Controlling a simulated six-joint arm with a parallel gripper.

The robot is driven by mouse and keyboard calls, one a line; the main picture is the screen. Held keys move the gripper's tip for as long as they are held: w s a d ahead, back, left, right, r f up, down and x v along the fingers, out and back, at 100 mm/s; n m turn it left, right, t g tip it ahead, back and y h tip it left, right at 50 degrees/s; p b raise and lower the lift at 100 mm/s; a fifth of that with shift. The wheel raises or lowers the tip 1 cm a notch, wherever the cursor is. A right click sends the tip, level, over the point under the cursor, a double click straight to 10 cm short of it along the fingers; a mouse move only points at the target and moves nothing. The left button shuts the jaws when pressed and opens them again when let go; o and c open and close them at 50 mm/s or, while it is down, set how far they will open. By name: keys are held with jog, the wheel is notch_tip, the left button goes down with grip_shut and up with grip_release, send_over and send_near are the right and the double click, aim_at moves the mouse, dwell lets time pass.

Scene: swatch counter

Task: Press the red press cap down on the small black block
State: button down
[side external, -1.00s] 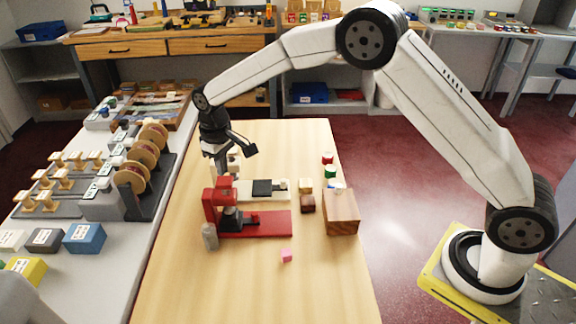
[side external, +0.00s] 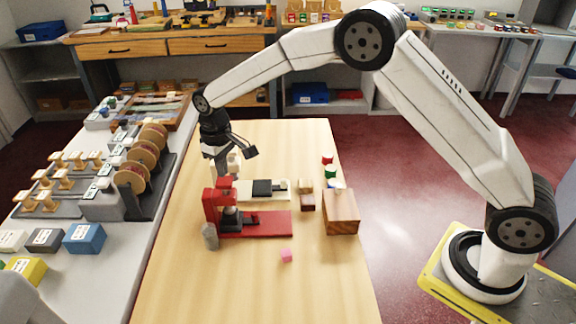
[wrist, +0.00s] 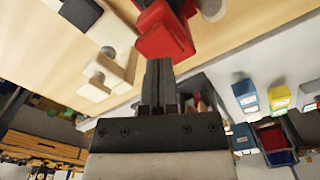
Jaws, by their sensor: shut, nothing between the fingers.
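The red press (side external: 221,200) stands upright at the front of the table, on a long red base (side external: 272,225). A dark part (side external: 232,216) sits under its red head; I cannot tell whether this is the small black block. A smaller black piece (side external: 252,218) shows on the base beside it. My gripper (side external: 222,171) points down just above and behind the press head. In the wrist view my gripper (wrist: 160,68) is shut and empty, and its fingertips overlap the red cap (wrist: 164,36). I cannot tell whether they touch it.
A cream press (side external: 243,188) with a black plate (side external: 262,188) stands directly behind the red one. A grey cylinder (side external: 210,237) is at the front left. The front of the table is clear.

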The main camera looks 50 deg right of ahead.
aim_at(224, 181)
jog(key=shift+f, duration=1.6)
dwell(0.9)
jog(key=shift+r, duration=4.1)
jog(key=shift+s+d, duration=0.25)
jog(key=shift+d, duration=0.05)
jog(key=s+d+f+m+t, duration=0.1)
jog(key=s+d, duration=0.2)
jog(key=s, duration=0.5)
jog(key=s+d+m, duration=0.1)
jog(key=s+d, duration=0.3)
jog(key=s, duration=0.5)
jog(key=s+d+f+m+t, duration=0.1)
jog(key=s+d, duration=0.3)
jog(key=s, duration=0.4)
jog(key=shift+s+f+t, duration=0.3)
jog(key=shift+s+f, duration=0.05)
jog(key=shift+s, duration=0.05)
